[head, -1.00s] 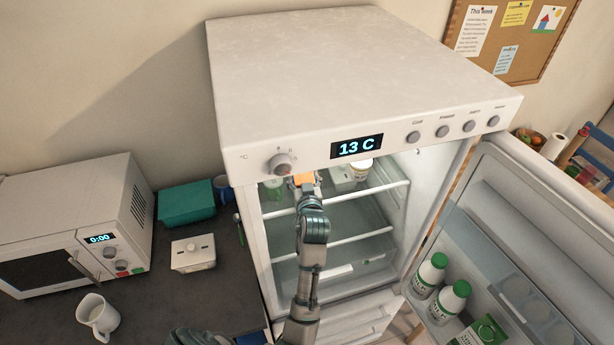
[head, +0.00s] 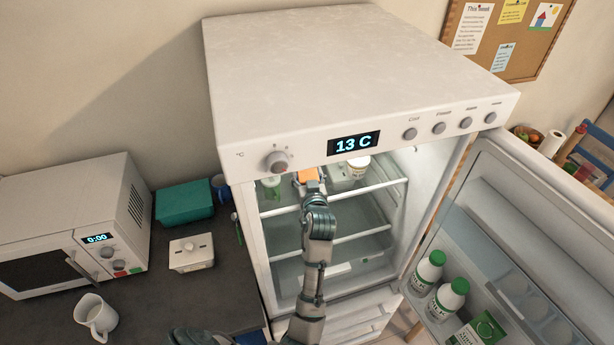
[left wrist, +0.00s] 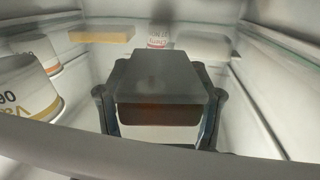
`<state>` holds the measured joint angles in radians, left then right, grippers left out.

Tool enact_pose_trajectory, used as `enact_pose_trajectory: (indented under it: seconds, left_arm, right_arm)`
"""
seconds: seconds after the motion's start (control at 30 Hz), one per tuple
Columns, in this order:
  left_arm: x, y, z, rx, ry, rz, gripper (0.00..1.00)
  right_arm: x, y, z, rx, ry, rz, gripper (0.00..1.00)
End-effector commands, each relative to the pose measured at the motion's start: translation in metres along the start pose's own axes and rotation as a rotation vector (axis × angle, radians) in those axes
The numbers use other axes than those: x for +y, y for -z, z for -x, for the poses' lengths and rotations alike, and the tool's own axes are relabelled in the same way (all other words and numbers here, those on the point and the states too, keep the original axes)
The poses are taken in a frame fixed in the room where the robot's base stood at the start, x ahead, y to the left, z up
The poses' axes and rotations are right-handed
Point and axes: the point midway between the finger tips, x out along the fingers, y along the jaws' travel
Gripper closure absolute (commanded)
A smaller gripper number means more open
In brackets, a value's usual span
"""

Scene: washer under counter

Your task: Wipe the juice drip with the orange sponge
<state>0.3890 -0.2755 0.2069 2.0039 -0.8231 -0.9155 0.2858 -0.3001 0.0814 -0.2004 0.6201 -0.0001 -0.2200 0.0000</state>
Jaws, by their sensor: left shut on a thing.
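My left gripper (head: 311,186) reaches into the open fridge (head: 222,150) at its upper shelf. It is shut on the orange sponge (head: 307,175), whose orange top shows just beyond the fingers in the head view. In the left wrist view the sponge (left wrist: 158,112) is a shaded block between the two dark fingers, with a brownish-orange band over a pale lower part. I cannot make out the juice drip in either view. Whether the sponge touches the shelf is unclear. My right gripper is not in view.
A white tub (head: 357,167) and a green-tinted jar (head: 271,187) stand near the gripper. Labelled containers (left wrist: 25,95) line the left in the wrist view, with a yellowish block (left wrist: 101,34) behind. The open fridge door (head: 500,235) holds bottles. A lower shelf (head: 350,218) looks clear.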

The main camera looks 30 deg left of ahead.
Motion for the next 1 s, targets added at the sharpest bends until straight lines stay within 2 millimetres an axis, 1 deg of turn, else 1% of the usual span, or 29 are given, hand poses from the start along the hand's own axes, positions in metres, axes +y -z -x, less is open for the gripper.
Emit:
enact_pose_trajectory:
  seconds: [0.2, 0.3, 0.57, 0.9, 1.0]
  left_arm:
    - [0.013, -0.002, -0.002, -0.003, -0.002, 0.000, 0.63]
    - [0.015, -0.001, -0.003, -0.002, -0.002, -0.001, 0.63]
    - [0.013, -0.001, -0.002, -0.002, -0.001, -0.001, 0.63]
    - [-0.002, 0.000, 0.001, -0.003, 0.001, -0.002, 0.63]
    - [-0.003, -0.001, 0.001, -0.002, 0.001, -0.002, 0.63]
  right_arm:
    - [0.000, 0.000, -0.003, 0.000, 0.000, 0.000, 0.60]
    - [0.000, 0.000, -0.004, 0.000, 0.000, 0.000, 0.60]
    - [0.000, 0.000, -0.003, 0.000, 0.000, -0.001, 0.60]
    - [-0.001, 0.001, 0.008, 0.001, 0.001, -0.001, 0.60]
    - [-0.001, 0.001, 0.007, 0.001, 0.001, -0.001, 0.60]
